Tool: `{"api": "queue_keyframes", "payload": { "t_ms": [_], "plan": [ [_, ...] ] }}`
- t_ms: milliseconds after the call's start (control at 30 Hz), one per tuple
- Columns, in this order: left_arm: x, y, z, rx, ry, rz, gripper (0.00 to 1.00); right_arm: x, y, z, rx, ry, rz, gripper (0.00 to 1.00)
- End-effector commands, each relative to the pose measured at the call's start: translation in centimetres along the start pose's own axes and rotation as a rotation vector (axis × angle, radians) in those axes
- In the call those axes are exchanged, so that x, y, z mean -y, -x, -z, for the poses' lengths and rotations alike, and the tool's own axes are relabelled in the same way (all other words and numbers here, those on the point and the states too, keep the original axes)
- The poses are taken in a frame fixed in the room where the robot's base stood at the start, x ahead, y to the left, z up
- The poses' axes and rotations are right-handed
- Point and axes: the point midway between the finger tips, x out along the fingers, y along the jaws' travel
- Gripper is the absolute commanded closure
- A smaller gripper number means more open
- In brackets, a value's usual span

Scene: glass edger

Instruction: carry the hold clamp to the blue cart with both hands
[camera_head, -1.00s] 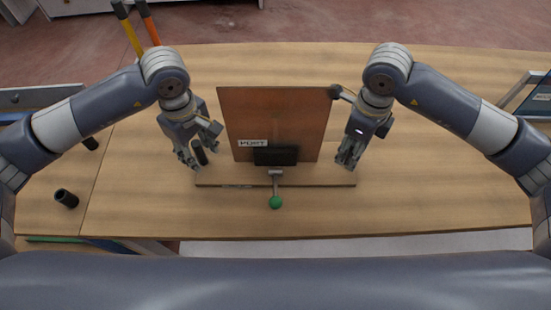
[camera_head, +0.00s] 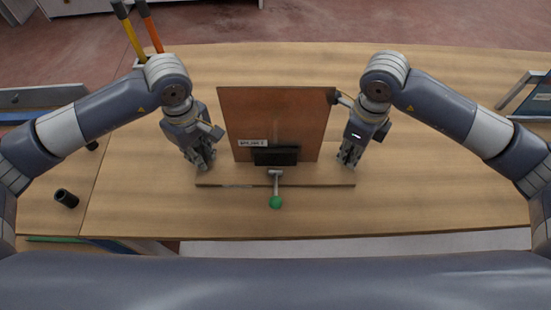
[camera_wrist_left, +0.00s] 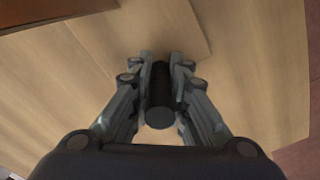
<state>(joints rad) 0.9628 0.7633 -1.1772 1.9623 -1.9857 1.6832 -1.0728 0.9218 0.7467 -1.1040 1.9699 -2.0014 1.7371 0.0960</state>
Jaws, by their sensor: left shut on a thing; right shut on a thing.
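The hold clamp is a flat wooden base (camera_head: 275,177) with an upright brown panel (camera_head: 275,110), a black block (camera_head: 275,156) and a lever with a green ball (camera_head: 275,202). It appears to rest on the wooden table. My left gripper (camera_head: 207,165) is at the base's left end. In the left wrist view, my left gripper (camera_wrist_left: 160,75) is shut on a black upright handle (camera_wrist_left: 160,105) of the clamp. My right gripper (camera_head: 347,163) is shut at the base's right end; the handle there is hidden by its fingers.
The wooden table (camera_head: 430,200) has free room in front and to the right. A black cylinder (camera_head: 66,198) stands at the left. Yellow and orange handles (camera_head: 128,30) rise at the back left. A dark framed panel (camera_head: 535,95) is at the right edge.

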Motion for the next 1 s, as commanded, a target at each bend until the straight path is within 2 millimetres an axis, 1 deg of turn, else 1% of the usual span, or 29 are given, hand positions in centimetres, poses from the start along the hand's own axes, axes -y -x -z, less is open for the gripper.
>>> {"api": "queue_keyframes", "payload": {
  "t_ms": [267,800,1000],
  "plan": [
    [-0.1,0.8,0.0,0.001,-0.001,-0.004,1.00,0.0,0.8,-0.1,0.004,0.000,0.001,1.00],
    [-0.1,4.8,-0.1,0.001,-0.001,-0.004,1.00,0.0,4.8,-0.1,0.004,0.001,0.001,1.00],
    [-0.1,5.2,-0.1,0.001,-0.001,-0.004,1.00,0.0,5.2,-0.1,0.004,0.001,0.000,1.00]
  ]
}}
